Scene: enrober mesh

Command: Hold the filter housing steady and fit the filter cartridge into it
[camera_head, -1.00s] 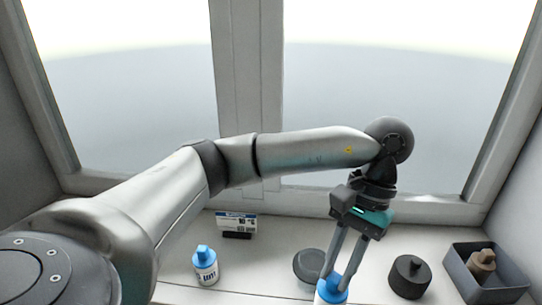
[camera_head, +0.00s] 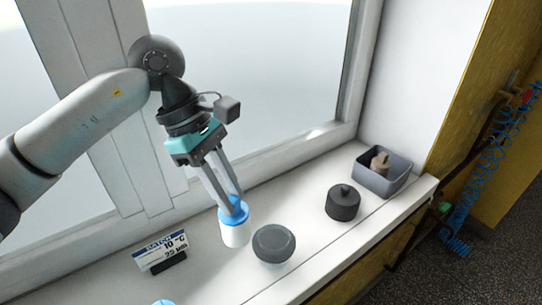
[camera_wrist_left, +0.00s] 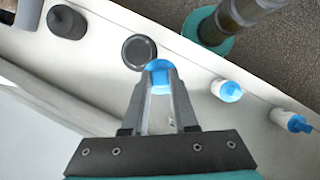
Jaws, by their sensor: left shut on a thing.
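My left gripper (camera_head: 234,207) is shut on a white cylinder with a blue top (camera_head: 236,236), which looks like the filter cartridge. Its blue top shows between the fingertips in the left wrist view (camera_wrist_left: 159,67). It is roughly upright; I cannot tell whether its base touches the sill. A round dark grey piece with a rim (camera_head: 274,243), probably the filter housing, stands just right of it, apparently apart. It also shows in the wrist view (camera_wrist_left: 139,52); its inside is unclear. My right gripper is not in view.
A black knobbed cylinder (camera_head: 343,203) stands farther right on the white sill (camera_head: 308,210). A grey bin (camera_head: 398,184) holds a tan piece (camera_head: 380,163). A batch sign (camera_head: 162,250) stands at left. Blue-capped white bottles (camera_wrist_left: 228,91) stand along the sill. The window is behind.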

